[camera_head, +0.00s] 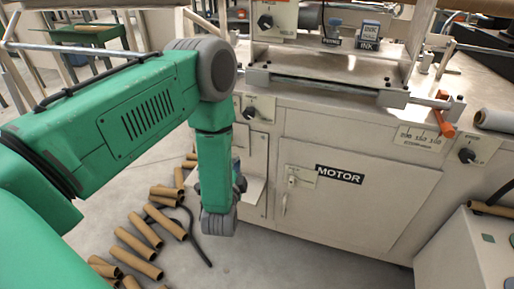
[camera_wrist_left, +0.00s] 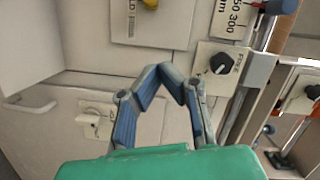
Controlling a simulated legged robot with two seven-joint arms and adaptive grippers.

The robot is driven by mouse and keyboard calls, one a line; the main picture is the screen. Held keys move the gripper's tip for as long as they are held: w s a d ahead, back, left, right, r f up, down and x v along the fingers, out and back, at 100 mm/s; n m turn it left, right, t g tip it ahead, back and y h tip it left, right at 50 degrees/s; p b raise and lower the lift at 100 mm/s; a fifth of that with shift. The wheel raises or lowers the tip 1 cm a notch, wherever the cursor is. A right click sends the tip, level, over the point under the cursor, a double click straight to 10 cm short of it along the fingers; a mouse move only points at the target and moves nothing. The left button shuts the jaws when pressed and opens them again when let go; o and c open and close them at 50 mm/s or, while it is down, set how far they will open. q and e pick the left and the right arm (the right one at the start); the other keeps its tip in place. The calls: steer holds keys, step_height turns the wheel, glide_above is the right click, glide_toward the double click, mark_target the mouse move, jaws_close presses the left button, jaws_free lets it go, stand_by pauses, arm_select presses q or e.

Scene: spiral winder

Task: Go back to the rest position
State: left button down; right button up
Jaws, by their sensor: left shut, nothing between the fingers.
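My left arm comes in from the left in the head view, with its green and grey links bent at the elbow and hanging down in front of the machine. My left gripper (camera_wrist_left: 160,78) shows in the wrist view with its two blue-grey fingers bent inward and meeting at the tips. It is shut and empty. In the head view it is mostly hidden behind my wrist, with only a little blue showing. The winder machine (camera_head: 300,215) stands close beyond it, with a door labelled MOTOR. My right gripper is in neither view.
Several cardboard tubes (camera_head: 135,243) lie on the floor below my left arm, with a dark cable among them. An orange handle (camera_head: 443,124) sticks out from the machine's front. A grey cabinet (camera_head: 462,255) stands at lower right. A green table (camera_head: 88,34) is at back left.

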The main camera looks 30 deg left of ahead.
arm_select(q)
steer(key=s+d+f+n+g+h+p, duration=0.2)
steer(key=s+d+f+g+h, duration=0.15)
steer(key=s+d, duration=0.2)
steer(key=s+d+f+n+g+h+p, duration=0.1)
steer(key=s+d+f+n+g+h, duration=0.2)
steer(key=s, duration=0.4)
steer(key=s+d+r+n+g+h+p, duration=0.1)
steer(key=s+g, duration=0.7)
steer(key=s, duration=0.9)
steer(key=shift+s+d+n+p, duration=0.3)
steer(key=shift+d+n+p, duration=0.25)
steer(key=shift+n, duration=0.75)
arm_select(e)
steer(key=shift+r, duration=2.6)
arm_select(q)
steer(key=shift+a, duration=0.3)
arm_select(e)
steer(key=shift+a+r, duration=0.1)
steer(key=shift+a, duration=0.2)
